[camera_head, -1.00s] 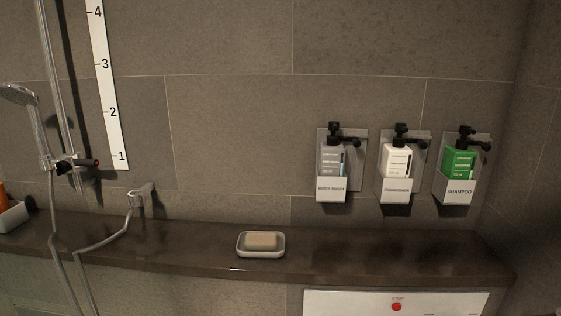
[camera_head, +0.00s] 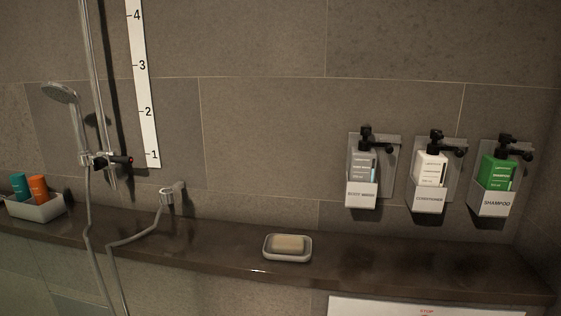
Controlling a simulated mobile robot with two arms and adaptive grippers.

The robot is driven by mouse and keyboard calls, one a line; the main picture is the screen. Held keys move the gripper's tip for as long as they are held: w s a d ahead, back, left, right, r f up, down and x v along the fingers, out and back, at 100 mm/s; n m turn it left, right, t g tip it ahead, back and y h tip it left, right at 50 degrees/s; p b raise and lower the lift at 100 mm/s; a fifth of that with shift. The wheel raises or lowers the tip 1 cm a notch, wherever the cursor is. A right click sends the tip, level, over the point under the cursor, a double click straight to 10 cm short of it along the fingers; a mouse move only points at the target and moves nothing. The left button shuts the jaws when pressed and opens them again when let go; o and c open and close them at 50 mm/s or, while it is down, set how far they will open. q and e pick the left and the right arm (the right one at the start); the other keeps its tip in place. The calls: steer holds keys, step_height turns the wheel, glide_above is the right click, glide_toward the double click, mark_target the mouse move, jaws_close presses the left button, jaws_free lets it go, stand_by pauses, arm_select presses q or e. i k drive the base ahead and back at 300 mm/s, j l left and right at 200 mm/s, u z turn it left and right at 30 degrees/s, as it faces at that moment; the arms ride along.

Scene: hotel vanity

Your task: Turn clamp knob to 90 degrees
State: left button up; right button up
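A dark slider clamp with a knob (camera_head: 124,161) sits on the vertical chrome shower rail (camera_head: 93,60) at the left. The clamp holds the hand shower (camera_head: 62,93), which leans up to the left. Black knob-like fittings also show at the right of the body wash (camera_head: 362,165), conditioner (camera_head: 430,170) and shampoo (camera_head: 496,172) dispensers. Neither of my grippers is in view.
A dark stone ledge (camera_head: 215,252) runs below, with a soap dish (camera_head: 288,256) and a white tray (camera_head: 38,212) of orange and teal bottles. A numbered white scale (camera_head: 146,90) is beside the rail. The hose (camera_head: 130,240) hangs over the ledge. A white panel (camera_head: 400,308) is below.

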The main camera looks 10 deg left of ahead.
mark_target(99, 163)
steer(key=u, duration=1.25)
steer(key=i+j+z, duration=0.3)
steer(key=i+z, duration=0.15)
steer(key=i, duration=0.15)
steer(key=i+j+z, duration=0.45)
steer(key=i+j, duration=0.1)
